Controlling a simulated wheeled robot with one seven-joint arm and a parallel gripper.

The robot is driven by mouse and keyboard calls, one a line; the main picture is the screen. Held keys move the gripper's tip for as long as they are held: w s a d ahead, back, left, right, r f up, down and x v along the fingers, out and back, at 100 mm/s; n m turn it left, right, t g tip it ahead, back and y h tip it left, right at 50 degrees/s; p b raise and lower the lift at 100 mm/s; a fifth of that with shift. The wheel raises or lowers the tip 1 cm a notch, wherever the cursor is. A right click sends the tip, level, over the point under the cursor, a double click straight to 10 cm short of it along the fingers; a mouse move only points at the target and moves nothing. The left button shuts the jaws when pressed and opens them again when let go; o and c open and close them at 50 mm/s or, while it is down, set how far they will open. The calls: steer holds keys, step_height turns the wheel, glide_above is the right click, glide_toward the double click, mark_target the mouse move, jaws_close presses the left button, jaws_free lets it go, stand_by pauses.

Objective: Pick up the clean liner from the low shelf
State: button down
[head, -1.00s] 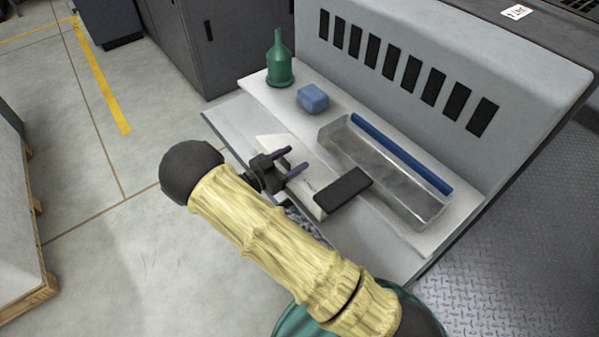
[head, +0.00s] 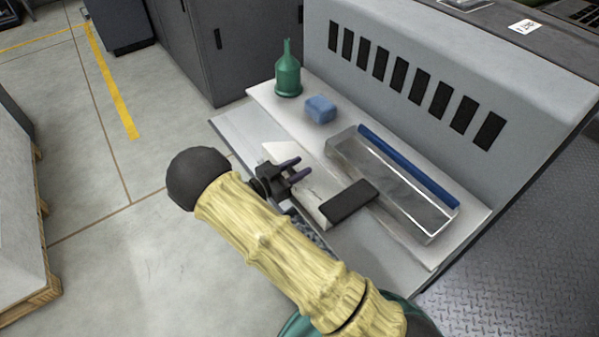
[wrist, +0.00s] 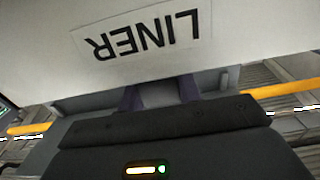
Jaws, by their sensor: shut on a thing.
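A white piece lettered LINER fills the top of the wrist view (wrist: 150,40), with the lettering upside down. In the head view, a white flat piece (head: 322,196) with faint marks lies along the front of the low shelf (head: 222,120); I take it to be the liner. The gripper is shut on the liner; the exact contact is partly hidden.
A clear tray (head: 398,197) with a blue strip (head: 408,165) stands behind on the upper ledge. A slotted grey housing (head: 440,60) rises behind. Open floor is at left.

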step_height(320, 180, up, 10)
steer(key=p, duration=0.2)
steer(key=shift+f+p, duration=0.25)
steer(key=shift+p, duration=0.1)
